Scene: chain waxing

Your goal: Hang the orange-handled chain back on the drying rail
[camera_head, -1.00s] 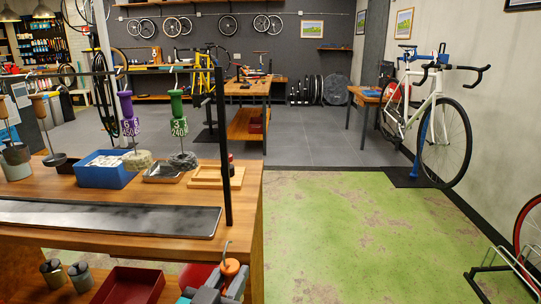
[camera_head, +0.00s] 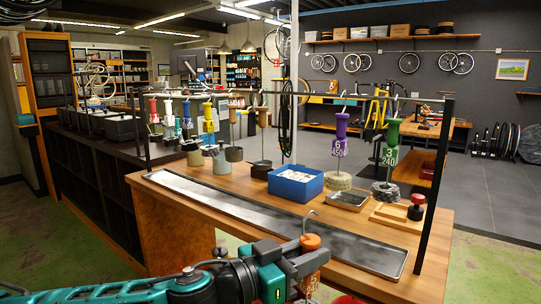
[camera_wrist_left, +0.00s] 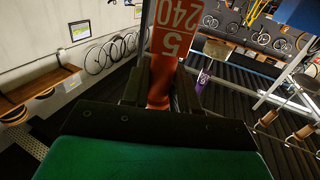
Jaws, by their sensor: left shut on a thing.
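The orange handle (camera_head: 310,243) has a metal hook pointing up and an orange tag marked 5 hanging below. My left gripper (camera_head: 297,247) is shut on it, in front of the bench's near edge. In the left wrist view the orange handle and tag (camera_wrist_left: 173,27) show between the fingers (camera_wrist_left: 160,85). The chain itself is not clear in either view. The drying rail (camera_head: 436,180) is a dark frame over the bench, behind the gripper. A purple handle (camera_head: 341,126) and a green handle (camera_head: 393,133) hang at its right part. My right gripper is not in view.
A long metal tray (camera_head: 250,212) lies along the bench's front. Behind it are a blue box (camera_head: 295,190), a small dark tray (camera_head: 347,200) and a wooden frame with a red-topped piece (camera_head: 417,206). Several coloured handles (camera_head: 186,113) and wooden handles (camera_head: 263,118) hang farther left.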

